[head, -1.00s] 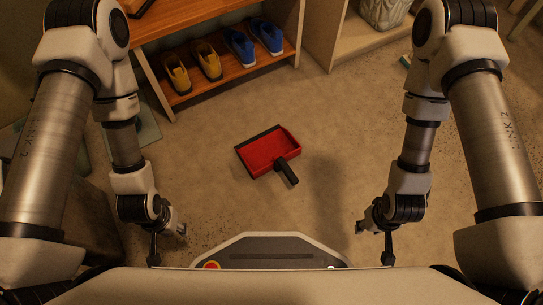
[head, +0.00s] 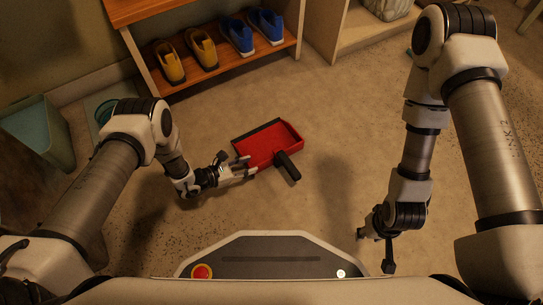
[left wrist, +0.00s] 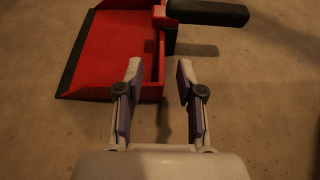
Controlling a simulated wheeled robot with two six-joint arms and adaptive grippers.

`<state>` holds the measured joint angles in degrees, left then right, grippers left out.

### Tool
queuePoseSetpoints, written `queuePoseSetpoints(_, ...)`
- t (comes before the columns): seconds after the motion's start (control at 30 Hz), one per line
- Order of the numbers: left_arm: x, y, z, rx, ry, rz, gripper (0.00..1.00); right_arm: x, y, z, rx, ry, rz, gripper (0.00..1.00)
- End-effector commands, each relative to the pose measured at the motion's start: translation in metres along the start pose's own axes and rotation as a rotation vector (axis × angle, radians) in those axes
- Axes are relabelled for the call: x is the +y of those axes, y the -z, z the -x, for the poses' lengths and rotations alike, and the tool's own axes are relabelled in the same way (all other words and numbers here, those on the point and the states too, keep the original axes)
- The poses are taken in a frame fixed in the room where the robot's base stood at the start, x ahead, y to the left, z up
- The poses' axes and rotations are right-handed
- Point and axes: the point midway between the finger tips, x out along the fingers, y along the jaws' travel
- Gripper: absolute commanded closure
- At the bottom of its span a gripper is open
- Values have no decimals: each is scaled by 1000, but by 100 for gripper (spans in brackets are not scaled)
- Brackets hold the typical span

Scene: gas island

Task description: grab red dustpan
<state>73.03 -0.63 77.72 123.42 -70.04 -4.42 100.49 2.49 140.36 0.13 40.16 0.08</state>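The red dustpan (head: 265,143) lies on the floor in the middle of the head view, with its black handle (head: 288,167) pointing to the lower right. My left gripper (head: 250,166) is at the left of the dustpan, close to its near edge. In the left wrist view the dustpan (left wrist: 112,45) is ahead of the fingers, with the handle (left wrist: 207,12) at the top right. My right gripper (head: 374,240) hangs at the lower right, away from the dustpan.
A wooden shoe rack (head: 215,62) with yellow and blue shoes stands behind the dustpan. A pale shelf (head: 350,38) is to its right. A greenish bin (head: 42,130) stands at the far left. The floor around the dustpan is clear.

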Motion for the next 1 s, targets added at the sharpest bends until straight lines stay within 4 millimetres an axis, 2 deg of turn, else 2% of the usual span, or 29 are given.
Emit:
queuePoseSetpoints(0.23, -1, 3, -32, 1, 3, -1, 62, 1, 1, -23, 2, 0, -4, 60)
queuePoseSetpoints(0.43, -3, 4, -68, 1, 5, -2, 62, 1, 5, -55, 14, -2, -3, 60)
queuePoseSetpoints(0.53, -3, 0, -75, 3, 3, -1, 62, 1, 8, -57, 21, -3, 1, 60)
queuePoseSetpoints(0.7, -2, -2, -73, 3, 3, 0, 62, 1, 8, -54, 22, -3, 1, 60)
queuePoseSetpoints(0.77, -2, -2, -73, 3, 3, 0, 84, 1, 8, -54, 22, -3, 1, 60)
queuePoseSetpoints(0.8, -2, -2, -73, 3, 3, 0, 98, 1, 8, -54, 22, -3, 1, 60)
queuePoseSetpoints(1.0, -2, -3, -73, 2, 3, -1, 100, 1, 8, -54, 21, -3, 1, 60)
